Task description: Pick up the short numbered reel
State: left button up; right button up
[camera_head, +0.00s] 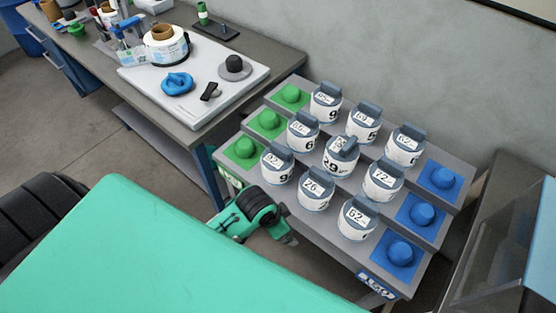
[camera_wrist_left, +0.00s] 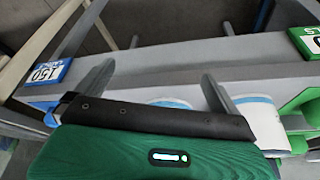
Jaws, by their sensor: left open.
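Several white numbered reels with grey-blue tops stand in three rows on a stepped grey rack (camera_head: 330,228). The front row has reels marked 92 (camera_head: 277,170), 26 (camera_head: 314,197) and 62 (camera_head: 356,222). The middle reel (camera_head: 341,160) has a tilted top piece. I cannot tell which reel is the short one. My left gripper (camera_head: 288,238) is low at the rack's front left edge, below the front row. In the left wrist view its fingers (camera_wrist_left: 158,72) are apart with nothing between them. White, blue-edged reel parts (camera_wrist_left: 255,112) show behind the gripper body. My right gripper is not in view.
Green pads with knobs (camera_head: 269,121) line the rack's left side, blue ones (camera_head: 421,213) its right. A workbench (camera_head: 185,125) at the upper left holds a white board (camera_head: 215,100) with tools and a large roll (camera_head: 165,46). A grey cabinet (camera_head: 505,225) stands close on the right.

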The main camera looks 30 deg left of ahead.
pick_arm(q)
notch_tip(320, 180, up, 8)
jog(key=s+d+m, duration=0.1)
jog(key=m, duration=0.1)
jog(key=w+d+r+m+g+h, duration=0.1)
jog(key=w+d+r+m, duration=0.15)
jog(key=w+m, duration=0.35)
jog(key=w+a+r+m+g+y, duration=0.1)
jog(key=w+a+r+m+y, duration=0.15)
jog(key=w+a+r, duration=0.35)
jog(key=w+a+r+m+g+y, duration=0.1)
jog(key=w+a+r+m+g, duration=0.15)
jog(key=w+a, duration=0.4)
jog(key=p, duration=0.2)
send_over(277, 157)
jog(key=shift+m+t, duration=0.3)
jog(key=shift+t, duration=0.15)
notch_tip(277, 157, down, 8)
jog(key=shift+r, duration=0.25)
notch_tip(277, 157, down, 5)
jog(key=shift+d+r+p, duration=0.1)
jog(key=shift+r+p, duration=0.05)
jog(key=shift+p, duration=1.1)
jog(key=shift+f, duration=0.45)
jog(key=shift+c, duration=0.2)
jog(key=c, duration=0.7)
